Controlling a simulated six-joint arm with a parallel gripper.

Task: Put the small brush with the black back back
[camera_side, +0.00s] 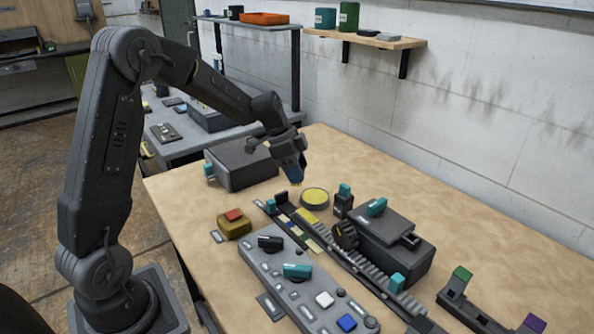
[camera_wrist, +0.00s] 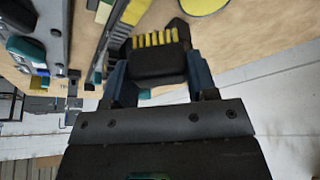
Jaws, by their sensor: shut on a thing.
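My gripper (camera_side: 291,168) is above the table, to the upper left of a round yellow disc (camera_side: 314,197). In the wrist view it is shut on a small brush with a black back (camera_wrist: 157,65) and a row of yellow bristles. The fingers press on both sides of the brush. In the side view the gripper mostly hides the brush, and only a yellowish tip (camera_side: 297,183) shows below the fingers. The brush appears clear of the table. I cannot tell which spot is the brush's own place.
A long dark rail (camera_side: 372,272) with coloured blocks and a toothed rack crosses the table. A grey control panel (camera_side: 275,265) stands left of it. A dark box (camera_side: 403,250) with a teal handle is on its right, another dark box (camera_side: 242,165) behind. The back right tabletop is clear.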

